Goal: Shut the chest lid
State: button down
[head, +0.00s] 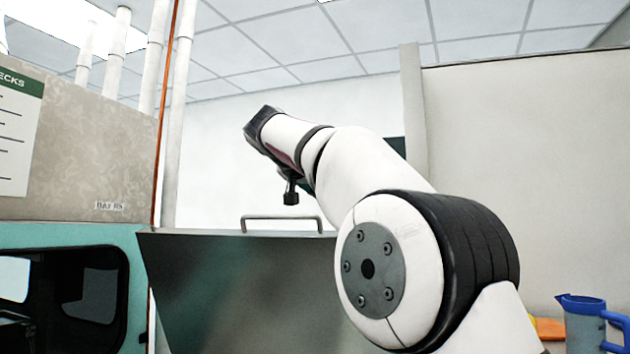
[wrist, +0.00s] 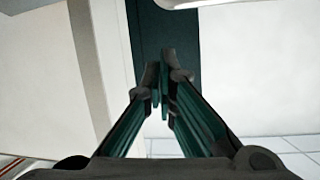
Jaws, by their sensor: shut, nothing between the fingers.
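The chest lid (head: 235,290) appears to be the large dark grey-green panel in the lower left and middle of the head view. It stands raised and tilted, with a grey bar handle (head: 282,218) along its top edge. The chest body is hidden below the frame. My gripper shows in the wrist view (wrist: 164,78), its green and black fingers shut with nothing between them. In the head view my arm rises in front of the lid's right part and hides most of the gripper. I see no contact with the lid.
A teal machine with dark windows (head: 60,236) stands left of the lid, under a grey panel with a notice (head: 20,130). Pipes (head: 180,100) rise behind. A blue jug (head: 585,322) and an orange item (head: 550,328) are at lower right. A beige partition (head: 530,170) stands behind.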

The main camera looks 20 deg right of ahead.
aim_at(319, 237)
jog(key=x, duration=0.3)
jog(key=shift+d+p, duration=0.1)
jog(key=shift+p, duration=0.2)
jog(key=shift+s+a+f, duration=0.3)
jog(key=shift+s+a, duration=0.2)
jog(key=shift+a, duration=0.1)
jog(key=shift+s+a+f, duration=0.65)
jog(key=shift+a+f, duration=0.1)
jog(key=shift+a, duration=0.1)
